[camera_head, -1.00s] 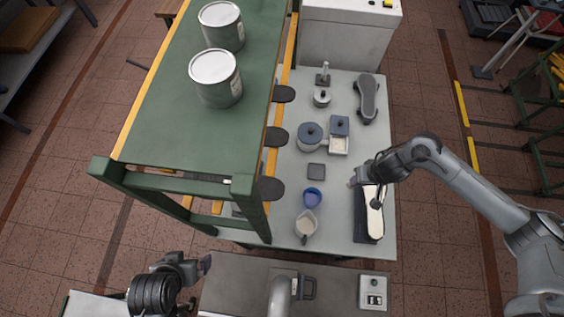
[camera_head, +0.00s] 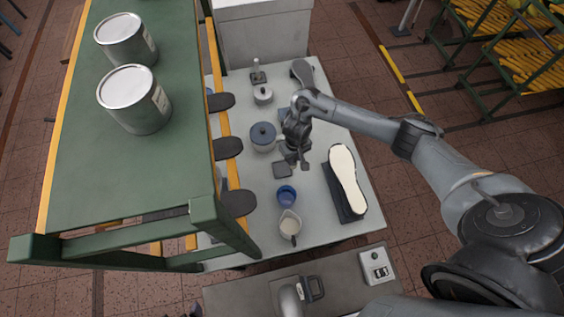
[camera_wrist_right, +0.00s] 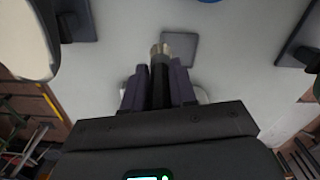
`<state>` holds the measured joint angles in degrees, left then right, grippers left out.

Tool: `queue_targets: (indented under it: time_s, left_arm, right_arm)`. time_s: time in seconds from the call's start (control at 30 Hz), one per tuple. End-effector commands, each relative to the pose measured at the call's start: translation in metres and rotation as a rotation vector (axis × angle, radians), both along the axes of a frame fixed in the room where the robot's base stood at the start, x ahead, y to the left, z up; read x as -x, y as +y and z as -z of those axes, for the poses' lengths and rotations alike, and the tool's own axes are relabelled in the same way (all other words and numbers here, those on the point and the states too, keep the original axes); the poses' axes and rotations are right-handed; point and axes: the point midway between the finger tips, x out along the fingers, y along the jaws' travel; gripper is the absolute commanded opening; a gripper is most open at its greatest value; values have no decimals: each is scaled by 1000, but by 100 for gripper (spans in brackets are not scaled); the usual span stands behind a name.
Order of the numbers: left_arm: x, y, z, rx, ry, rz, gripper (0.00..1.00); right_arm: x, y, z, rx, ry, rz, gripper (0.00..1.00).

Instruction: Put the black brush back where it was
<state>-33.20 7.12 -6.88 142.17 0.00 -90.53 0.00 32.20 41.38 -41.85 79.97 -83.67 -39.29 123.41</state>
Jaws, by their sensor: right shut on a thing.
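My right gripper (camera_head: 293,160) is shut on the black brush (camera_wrist_right: 160,78), whose metal-coloured end points away from the gripper in the right wrist view. The brush is hard to make out in the head view. The gripper is over the middle of the grey table, close to a small dark square pad (camera_head: 282,171). The pad also shows just beyond the brush tip in the right wrist view (camera_wrist_right: 181,46). Whether the brush touches it, I cannot tell. Only a sliver of my left gripper (camera_head: 196,311) shows at the bottom edge.
A white sole (camera_head: 344,170) rests on a dark block (camera_head: 336,188) at the right. A blue cup (camera_head: 286,194) and a pitcher (camera_head: 290,224) stand in front of the pad. A lidded pot (camera_head: 263,137) stands behind it. A green shelf (camera_head: 80,180) bounds the left.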

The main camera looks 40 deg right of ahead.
Motion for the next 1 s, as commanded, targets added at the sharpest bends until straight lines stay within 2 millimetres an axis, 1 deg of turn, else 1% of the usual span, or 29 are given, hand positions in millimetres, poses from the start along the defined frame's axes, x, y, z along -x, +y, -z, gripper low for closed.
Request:
queue_targets:
  time_s: [0.03, 0.1, 0.3, 0.47, 0.73, 0.83, 1.0]
  left_arm:
    - [0, -1, 10, 2, 0, -1, 100]
    - [0, -1, 15, 4, 1, -3, 100]
    - [0, -3, 19, 10, 3, -7, 100]
    - [0, -2, 20, 10, 3, -7, 100]
    - [0, -1, 26, 5, 2, -4, 100]
    - [0, 0, 27, 1, 2, -1, 100]
    - [0, 1, 27, -3, 2, 2, 100]
  right_arm:
    - [-10, 6, 10, -2, -3, 3, 0]
    - [-20, 12, 17, -3, -1, 2, 0]
    - [-37, 20, 26, -1, -1, 0, 0]
    - [-39, 21, 31, 1, 0, 1, 0]
    - [-39, 21, 62, 1, 0, 1, 0]
    - [-40, 21, 67, 0, -1, 0, 0]
    - [-40, 21, 67, 1, -2, 0, 0]
